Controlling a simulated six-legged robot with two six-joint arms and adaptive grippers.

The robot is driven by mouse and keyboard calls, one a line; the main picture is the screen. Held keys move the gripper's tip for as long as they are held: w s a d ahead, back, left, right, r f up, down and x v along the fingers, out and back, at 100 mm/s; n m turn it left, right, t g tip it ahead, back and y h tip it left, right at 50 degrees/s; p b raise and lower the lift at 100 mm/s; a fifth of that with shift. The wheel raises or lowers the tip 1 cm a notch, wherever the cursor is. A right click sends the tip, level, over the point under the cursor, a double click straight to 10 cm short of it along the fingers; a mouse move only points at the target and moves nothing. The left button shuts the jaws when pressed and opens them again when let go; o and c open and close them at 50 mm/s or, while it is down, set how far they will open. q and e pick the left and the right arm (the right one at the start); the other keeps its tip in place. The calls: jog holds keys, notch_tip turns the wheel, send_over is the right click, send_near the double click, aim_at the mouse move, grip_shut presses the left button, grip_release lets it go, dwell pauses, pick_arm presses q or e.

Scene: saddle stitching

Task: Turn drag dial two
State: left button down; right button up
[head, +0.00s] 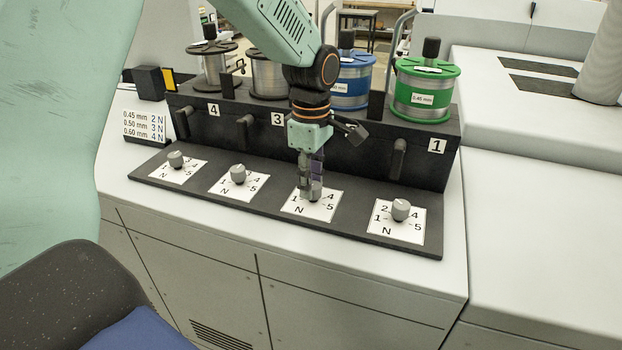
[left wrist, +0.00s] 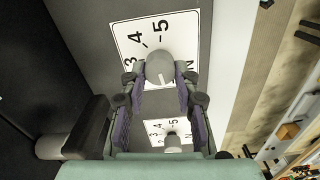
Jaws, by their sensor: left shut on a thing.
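Drag dial two (head: 317,188) is a small grey knob on a white scale card (head: 300,208), second from the right on the black dial strip. The blue-topped spool stands behind it. My left gripper (head: 311,190) points down at this dial, shut on it, and its fingers hide part of the knob and card. In the left wrist view the grey knob (left wrist: 160,66) sits between the two fingertips of the left gripper (left wrist: 162,88), with a pale pointer mark on it. The exact dial setting is hard to read. My right gripper is not in view.
Other dials stand on the strip: one at the right (head: 401,209), two at the left (head: 238,174) and (head: 176,159). Behind are a black spool rack (head: 350,148), a green spool (head: 424,90) and a blue spool (head: 352,82). A wire-size card (head: 143,125) stands left.

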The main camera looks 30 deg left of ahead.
pick_arm(q)
jog(key=m, duration=0.4)
jog(key=shift+w+r, duration=0.15)
jog(key=shift+w, duration=0.05)
jog(key=m, duration=0.4)
jog(key=shift+w, duration=0.1)
jog(key=m, duration=0.3)
jog(key=shift+m, duration=0.3)
jog(key=m, duration=0.4)
jog(key=shift+w+d+m, duration=0.1)
jog(key=shift+m, duration=0.2)
jog(key=m, duration=0.6)
jog(key=shift+d+r, duration=0.1)
jog(key=shift+d, duration=0.05)
jog(key=m, duration=0.7)
